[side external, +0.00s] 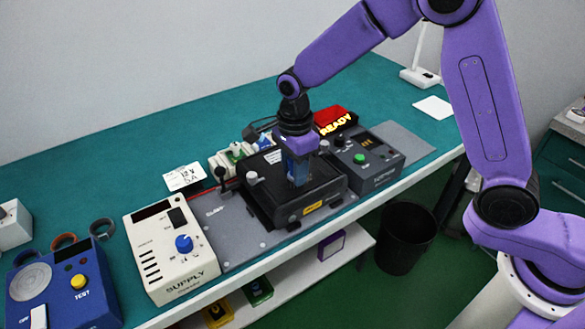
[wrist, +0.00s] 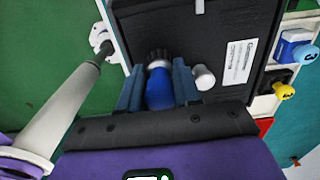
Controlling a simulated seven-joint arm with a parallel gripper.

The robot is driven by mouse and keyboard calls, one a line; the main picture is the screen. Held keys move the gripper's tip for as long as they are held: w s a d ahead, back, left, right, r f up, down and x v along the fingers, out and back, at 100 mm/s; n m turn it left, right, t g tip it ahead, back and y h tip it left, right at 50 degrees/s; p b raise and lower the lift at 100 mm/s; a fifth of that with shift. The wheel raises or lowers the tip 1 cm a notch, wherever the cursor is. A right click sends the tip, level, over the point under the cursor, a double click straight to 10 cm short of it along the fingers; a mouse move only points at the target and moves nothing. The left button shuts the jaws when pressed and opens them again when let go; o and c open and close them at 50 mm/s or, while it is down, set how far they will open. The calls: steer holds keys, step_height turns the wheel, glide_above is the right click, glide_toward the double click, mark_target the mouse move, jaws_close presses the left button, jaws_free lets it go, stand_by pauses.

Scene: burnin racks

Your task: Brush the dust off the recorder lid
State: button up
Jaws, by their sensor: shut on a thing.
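The recorder is a black box (side external: 320,202) with a yellow label on its front, standing on a grey plate. Its dark lid (side external: 262,180) is down and carries a white printed label; the lid fills much of the wrist view (wrist: 222,20). My gripper (side external: 297,180) points down over the lid. Its fingers are shut on a blue handle with a dark ribbed end (wrist: 158,90), which looks like the brush. The dark end is at or just above the lid; I cannot tell if it touches. Dust cannot be made out.
A white knob (wrist: 204,77) is beside the fingers. A black lever (side external: 221,177) stands left of the recorder, the cream SUPPLY box (side external: 170,250) further left.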

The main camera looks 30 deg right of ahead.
steer(key=shift+d, duration=3.1)
step_height(320, 180, up, 8)
